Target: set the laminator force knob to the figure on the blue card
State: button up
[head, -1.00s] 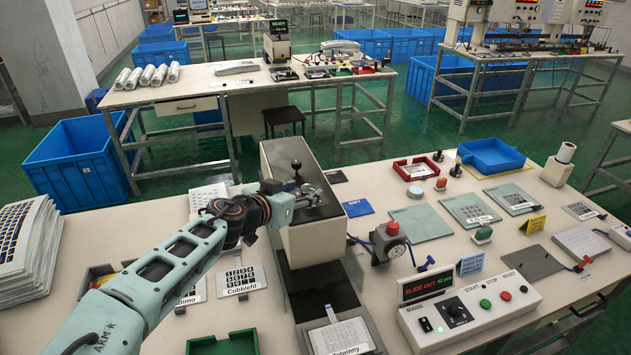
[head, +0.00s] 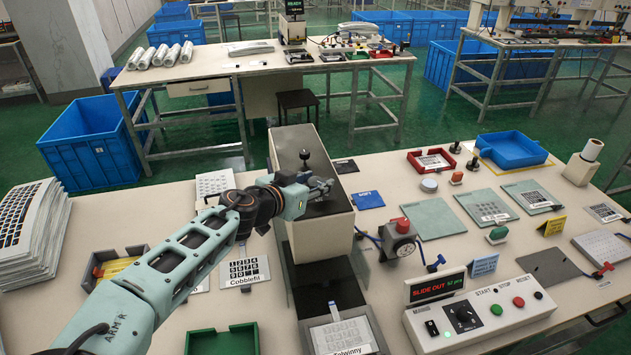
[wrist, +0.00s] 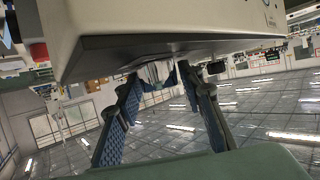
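A white control box (head: 480,318) with a dark round knob (head: 465,313), buttons and a red-lettered display stands at the front right; the knob's setting is too small to read. A light blue card (head: 483,265) with small unreadable print stands behind it. A darker blue card (head: 368,200) lies beside the beige machine (head: 322,236). My gripper (head: 325,187) is over the machine's top, away from the control box. The machine's body fills the top of that view.
A black ball-topped lever (head: 304,156) rises from the machine. A red-topped grey device (head: 400,240) stands between the machine and the control box. Keypad sheets (head: 485,207), a blue tray (head: 512,150) and a yellow card (head: 551,226) occupy the right side.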

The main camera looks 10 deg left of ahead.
jog(key=c, duration=0.7)
jog(key=shift+c, duration=0.2)
jog(key=shift+y+b, duration=0.3)
jog(key=shift+y, duration=0.1)
